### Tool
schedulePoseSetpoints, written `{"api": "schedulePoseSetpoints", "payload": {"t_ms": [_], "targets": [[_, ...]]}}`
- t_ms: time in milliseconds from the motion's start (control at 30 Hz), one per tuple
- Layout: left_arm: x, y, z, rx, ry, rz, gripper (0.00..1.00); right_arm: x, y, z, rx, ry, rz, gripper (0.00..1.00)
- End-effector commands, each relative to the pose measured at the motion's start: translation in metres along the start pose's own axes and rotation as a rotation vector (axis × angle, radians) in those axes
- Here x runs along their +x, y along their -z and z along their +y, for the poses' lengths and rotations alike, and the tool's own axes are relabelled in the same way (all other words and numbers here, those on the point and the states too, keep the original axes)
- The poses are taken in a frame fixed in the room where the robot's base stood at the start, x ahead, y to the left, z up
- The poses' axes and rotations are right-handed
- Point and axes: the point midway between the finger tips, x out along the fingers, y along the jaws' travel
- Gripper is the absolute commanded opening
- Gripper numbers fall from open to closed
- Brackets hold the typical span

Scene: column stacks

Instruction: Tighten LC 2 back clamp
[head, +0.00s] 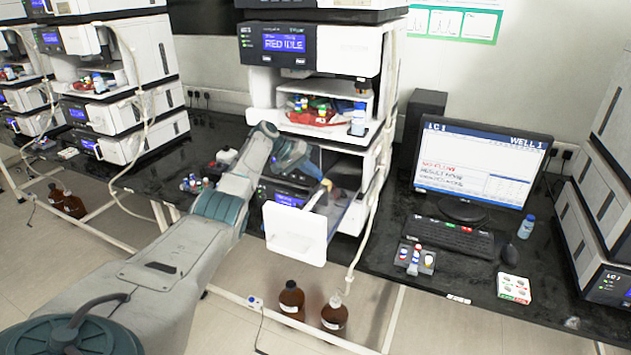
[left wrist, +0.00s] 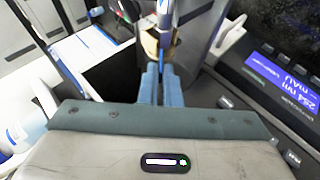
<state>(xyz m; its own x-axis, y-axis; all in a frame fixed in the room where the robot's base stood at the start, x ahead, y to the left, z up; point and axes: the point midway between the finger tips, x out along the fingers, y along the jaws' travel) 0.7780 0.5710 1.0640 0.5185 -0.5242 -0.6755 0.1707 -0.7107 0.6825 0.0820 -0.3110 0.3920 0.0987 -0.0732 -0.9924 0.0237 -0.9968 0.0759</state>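The column stack in the middle (head: 345,48) has its lower compartment open, with a white door panel (head: 295,232) standing out in front. My left arm reaches into this opening. My left gripper (head: 322,182) is beside a small tan part, perhaps the clamp; its label cannot be read. In the left wrist view my left gripper (left wrist: 158,68) has its two blue fingers close together, tips just below the tan part (left wrist: 150,46). A grey cylinder (left wrist: 200,38) stands beside it. Whether the fingers pinch anything is hidden. My right gripper is out of view.
A monitor (head: 476,165), keyboard (head: 450,236) and mouse (head: 508,253) lie to the right on the black bench. A vial holder (head: 416,258) stands near the front edge. Brown bottles (head: 291,300) stand on the floor below. Other stacks (head: 100,75) fill the left.

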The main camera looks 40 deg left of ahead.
Motion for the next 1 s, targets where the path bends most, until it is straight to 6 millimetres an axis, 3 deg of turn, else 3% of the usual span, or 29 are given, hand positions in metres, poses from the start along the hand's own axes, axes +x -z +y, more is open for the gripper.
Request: {"api": "schedulePoseSetpoints", "payload": {"t_ms": [167, 633, 767, 1000], "targets": [[-0.0026, 0.002, -0.0032, -0.014, -0.034, 0.008, 0.0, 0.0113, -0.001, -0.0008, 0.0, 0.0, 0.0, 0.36], [-0.0038, 0.0022, -0.0027, -0.019, -0.044, 0.006, 0.0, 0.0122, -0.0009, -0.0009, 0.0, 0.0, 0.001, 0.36], [-0.0032, 0.0018, -0.0027, -0.019, -0.044, 0.005, 0.26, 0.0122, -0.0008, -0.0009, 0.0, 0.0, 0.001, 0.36], [-0.0014, 0.0007, -0.0031, -0.019, -0.044, 0.002, 0.26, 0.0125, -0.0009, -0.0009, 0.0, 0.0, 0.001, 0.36]]}}
